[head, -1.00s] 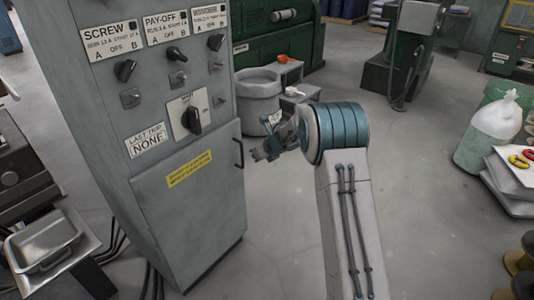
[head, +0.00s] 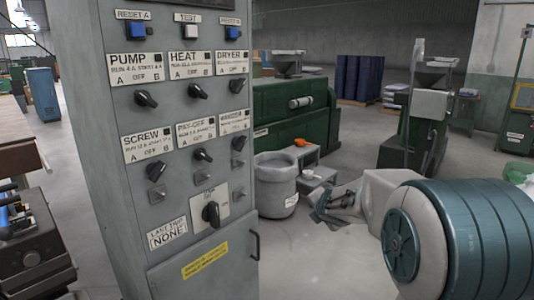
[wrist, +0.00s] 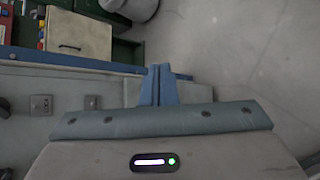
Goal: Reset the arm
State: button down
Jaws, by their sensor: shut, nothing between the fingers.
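The cabinet carries rows of labelled knobs and buttons. A green machine (head: 294,117) stands behind the bin. An orange object (head: 301,143) lies on a grey step (head: 316,158) beside the bin. Bare floor (head: 290,240) shows between cabinet and arm.

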jog(key=s+d+r+m+g+h+p, duration=0.1)
jog(key=s+d+r+m+g+p, duration=0.15)
jog(key=s+m, duration=0.55)
jog(key=s+d+r+m+g+h+p, duration=0.1)
jog(key=s+d+r+m+h+p, duration=0.15)
jog(key=s+m, duration=0.55)
jog(key=s+a+m+g+y+p, duration=0.1)
jog(key=s+a+m+g+y, duration=0.1)
jog(key=s, duration=0.7)
jog(key=s+a+m+g+y+p, duration=0.1)
jog(key=s+a+m+g+y, duration=0.1)
jog(key=s+m, duration=0.5)
jog(key=s+a+f, duration=0.1)
jog(key=s, duration=0.2)
jog(key=shift+s+a+g, duration=0.15)
jog(key=shift+a+g, duration=0.2)
jog(key=shift+a, duration=0.05)
